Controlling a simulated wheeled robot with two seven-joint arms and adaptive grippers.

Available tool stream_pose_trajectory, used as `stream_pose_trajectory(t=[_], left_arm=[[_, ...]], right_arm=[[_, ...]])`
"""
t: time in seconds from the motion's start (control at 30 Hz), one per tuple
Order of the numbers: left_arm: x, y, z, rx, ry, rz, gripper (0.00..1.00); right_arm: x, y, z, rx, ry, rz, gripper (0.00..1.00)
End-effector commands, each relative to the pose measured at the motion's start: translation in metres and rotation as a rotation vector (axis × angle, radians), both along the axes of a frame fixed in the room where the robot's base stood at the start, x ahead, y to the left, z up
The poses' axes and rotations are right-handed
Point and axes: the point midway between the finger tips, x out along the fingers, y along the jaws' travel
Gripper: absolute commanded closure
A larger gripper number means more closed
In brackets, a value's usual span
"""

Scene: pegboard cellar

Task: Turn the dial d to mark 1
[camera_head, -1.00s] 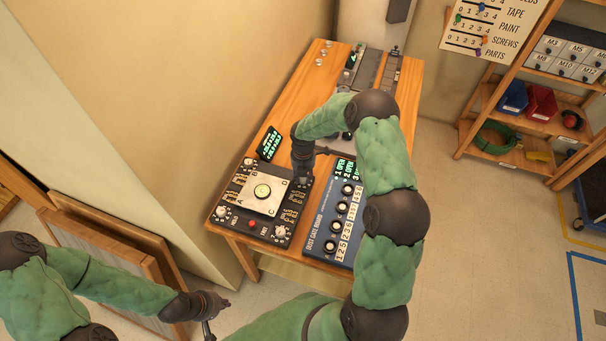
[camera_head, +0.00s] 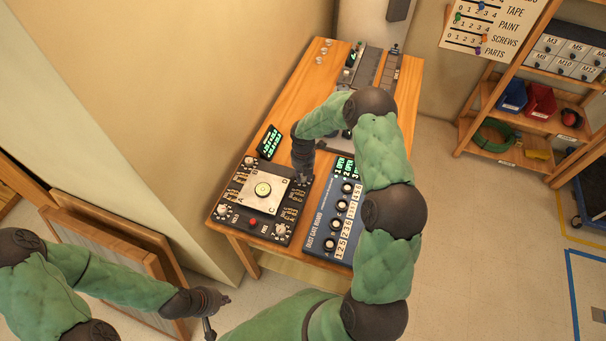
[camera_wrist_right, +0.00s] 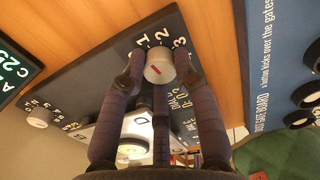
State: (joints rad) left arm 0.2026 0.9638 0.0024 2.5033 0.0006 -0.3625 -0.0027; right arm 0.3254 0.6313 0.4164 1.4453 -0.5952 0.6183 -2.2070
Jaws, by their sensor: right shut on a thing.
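A black control panel (camera_head: 237,226) with corner knobs and a pale square plate (camera_head: 247,204) lies on the wooden table. My right gripper (camera_head: 302,178) is at the panel's far right corner. In the right wrist view its fingers (camera_wrist_right: 158,72) are closed around a grey round dial (camera_wrist_right: 158,66) with a short red line on its face. Marks 1, 2 and 3 are printed in an arc beyond the dial. The red line slants across the face; which mark it meets is unclear. The dial's letter is not readable. My left gripper (camera_head: 209,326) hangs off the table, its fingers unclear.
The blue dust gate board (camera_head: 318,247) with black knobs stands right of the panel, under my right arm. A small green-lit display (camera_head: 269,142) stands behind the panel. The table's left far part (camera_head: 301,80) is mostly clear.

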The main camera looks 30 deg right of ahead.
Motion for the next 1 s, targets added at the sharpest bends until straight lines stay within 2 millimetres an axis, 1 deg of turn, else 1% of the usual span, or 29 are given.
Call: stream_pose_trajectory(t=[0.1,0.13,0.2,0.5,0.63,0.77,1.0], left_arm=[[0.000,0.000,0.000,0.000,0.000,0.000,1.00],[0.000,0.000,0.000,0.000,0.000,0.000,1.00],[0.000,0.000,0.000,0.000,0.000,0.000,1.00],[0.000,0.000,0.000,0.000,0.000,0.000,1.00],[0.000,0.000,0.000,0.000,0.000,0.000,1.00],[0.000,0.000,0.000,0.000,0.000,0.000,1.00],[0.000,0.000,0.000,0.000,0.000,0.000,1.00]], right_arm=[[0.000,0.000,0.000,0.000,-0.001,-0.001,1.00],[0.000,0.000,0.000,0.000,-0.001,-0.001,0.61],[0.000,0.000,0.000,0.000,-0.001,-0.001,0.46],[0.000,0.000,0.000,0.000,0.000,-0.002,0.46],[0.001,0.000,0.007,-0.001,-0.002,-0.002,0.46],[0.001,0.000,0.025,-0.001,-0.003,-0.002,0.46],[0.001,0.000,0.073,-0.001,-0.004,-0.002,0.46]])
